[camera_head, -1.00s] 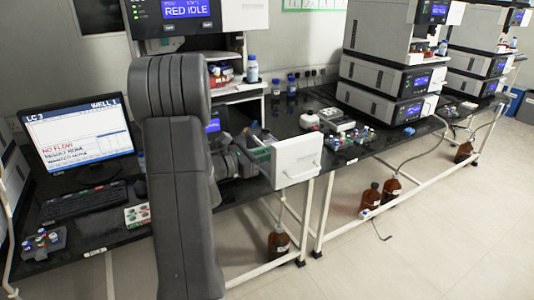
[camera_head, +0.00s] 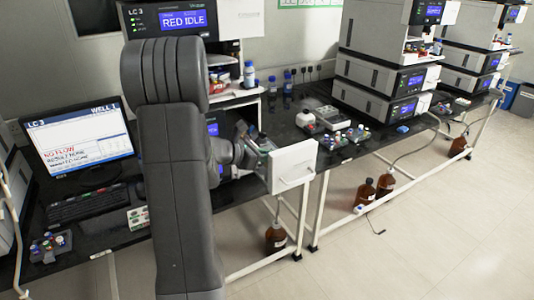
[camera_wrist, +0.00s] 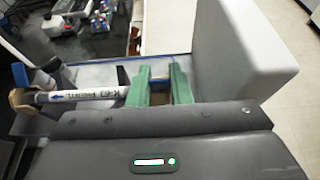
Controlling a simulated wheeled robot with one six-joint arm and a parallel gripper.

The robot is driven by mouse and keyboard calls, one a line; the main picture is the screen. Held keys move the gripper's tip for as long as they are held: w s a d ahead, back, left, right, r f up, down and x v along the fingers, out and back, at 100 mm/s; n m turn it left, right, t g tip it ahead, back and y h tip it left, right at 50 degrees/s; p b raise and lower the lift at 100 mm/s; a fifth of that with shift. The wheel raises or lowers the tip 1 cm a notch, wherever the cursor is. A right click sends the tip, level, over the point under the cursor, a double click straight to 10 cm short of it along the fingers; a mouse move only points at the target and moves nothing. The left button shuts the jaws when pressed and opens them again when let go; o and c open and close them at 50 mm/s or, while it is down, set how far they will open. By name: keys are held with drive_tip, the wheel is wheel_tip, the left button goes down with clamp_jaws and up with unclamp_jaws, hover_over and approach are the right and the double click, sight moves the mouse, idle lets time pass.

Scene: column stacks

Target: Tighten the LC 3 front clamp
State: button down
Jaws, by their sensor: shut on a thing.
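The LC 3 unit (camera_head: 168,22) stands behind my arm, with its white door panel (camera_head: 293,168) open at the front. The door is large at the right in the wrist view (camera_wrist: 235,50). A white printed column (camera_wrist: 85,96) lies across the left, its left end in a tan clamp (camera_wrist: 20,98) with a blue part on top. My gripper's green fingers (camera_wrist: 159,85) are at the column's right end, beside the door. They are shut on what appears to be the front clamp, mostly hidden between them. In the head view, my gripper is small and partly covered.
A monitor (camera_head: 80,143) and keyboard (camera_head: 88,203) are on the black bench at left. Vials and trays (camera_head: 335,118) lie right of the door. Brown bottles (camera_head: 276,237) stand beneath the bench.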

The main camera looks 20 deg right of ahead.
drive_tip(key=c, duration=1.3)
unclamp_jaws()
drive_tip(key=b+v, duration=0.1)
drive_tip(key=v, duration=1.2)
drive_tip(key=shift+a+r, duration=0.15)
drive_tip(key=shift+a, duration=0.25)
